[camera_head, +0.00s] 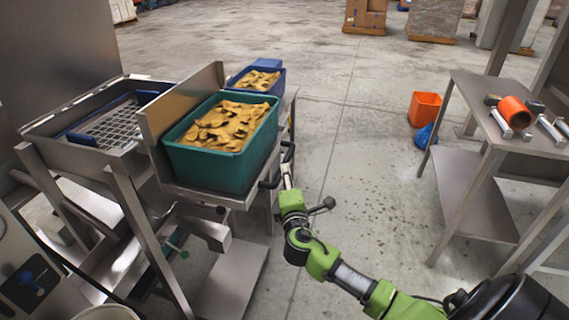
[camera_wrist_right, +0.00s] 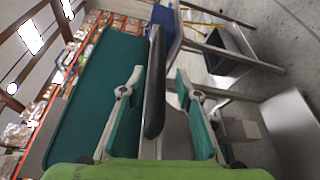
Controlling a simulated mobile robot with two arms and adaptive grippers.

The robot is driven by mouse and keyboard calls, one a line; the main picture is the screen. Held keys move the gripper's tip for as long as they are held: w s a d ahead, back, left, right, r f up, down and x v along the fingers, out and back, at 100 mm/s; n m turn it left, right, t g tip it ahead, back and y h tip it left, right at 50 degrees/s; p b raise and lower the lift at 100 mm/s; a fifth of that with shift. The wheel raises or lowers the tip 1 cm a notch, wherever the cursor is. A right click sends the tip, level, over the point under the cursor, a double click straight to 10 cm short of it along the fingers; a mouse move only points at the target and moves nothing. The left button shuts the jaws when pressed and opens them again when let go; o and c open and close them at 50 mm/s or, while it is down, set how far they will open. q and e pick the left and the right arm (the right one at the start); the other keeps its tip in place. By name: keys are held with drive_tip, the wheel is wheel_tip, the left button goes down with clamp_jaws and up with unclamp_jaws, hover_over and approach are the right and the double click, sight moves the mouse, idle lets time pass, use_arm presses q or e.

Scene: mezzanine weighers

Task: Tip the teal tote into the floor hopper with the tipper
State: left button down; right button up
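The teal tote (camera_head: 221,163), filled with yellow-brown pieces, stands upright on the steel tipper (camera_head: 183,98), beside its upright plate. The floor hopper (camera_head: 47,126) with a grid in its mouth is left of that plate. My right gripper (camera_head: 288,173) is at the tipper's right side, by its black handle (camera_head: 270,182). In the right wrist view my right gripper (camera_wrist_right: 160,78) is open, its fingers on either side of the black handle (camera_wrist_right: 154,100), with a gap showing on the right. The teal tote's wall (camera_wrist_right: 98,85) is just left of them. My left gripper is not in view.
A blue tote (camera_head: 264,88) with similar pieces stands behind the teal one. At right is a steel table (camera_head: 478,137) with an orange cylinder (camera_head: 515,111) and tools. The middle floor is clear.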

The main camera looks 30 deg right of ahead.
sight(284, 161)
drive_tip(key=x, duration=0.7)
drive_tip(key=shift+w+d+f, duration=0.1)
drive_tip(key=shift+w, duration=0.2)
clamp_jaws()
